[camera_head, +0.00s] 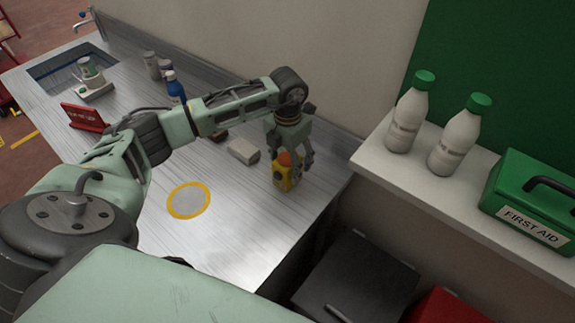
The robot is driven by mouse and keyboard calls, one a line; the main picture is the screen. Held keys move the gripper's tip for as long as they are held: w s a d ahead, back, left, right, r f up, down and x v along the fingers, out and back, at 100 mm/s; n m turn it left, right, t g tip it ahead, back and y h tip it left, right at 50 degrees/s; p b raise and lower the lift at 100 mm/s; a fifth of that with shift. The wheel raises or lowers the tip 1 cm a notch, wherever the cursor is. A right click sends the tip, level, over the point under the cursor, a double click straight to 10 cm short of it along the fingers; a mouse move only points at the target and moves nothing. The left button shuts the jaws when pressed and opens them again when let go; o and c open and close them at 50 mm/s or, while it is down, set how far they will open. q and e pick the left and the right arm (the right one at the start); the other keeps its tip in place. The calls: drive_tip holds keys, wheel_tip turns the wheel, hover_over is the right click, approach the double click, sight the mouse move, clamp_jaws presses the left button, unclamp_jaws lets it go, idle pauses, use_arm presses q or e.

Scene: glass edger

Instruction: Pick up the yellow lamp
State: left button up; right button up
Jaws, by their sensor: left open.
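The yellow lamp (283,182) stands on the metal worktop (240,230) near its right edge, with an orange top (286,159). My left gripper (291,165) points down right over the lamp from above. Its fingers are open and hang around the lamp's upper part. I cannot tell whether they touch it. The fingers hide part of the lamp's top. My right gripper is not in view.
A pale block (243,151) lies just left of the lamp. A yellow ring mark (188,200) is on the worktop. A shelf right holds two white bottles (456,135) and a first-aid box (533,200).

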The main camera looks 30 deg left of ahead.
use_arm(q)
drive_tip(key=shift+f, duration=0.15)
drive_tip(key=c, duration=1.5)
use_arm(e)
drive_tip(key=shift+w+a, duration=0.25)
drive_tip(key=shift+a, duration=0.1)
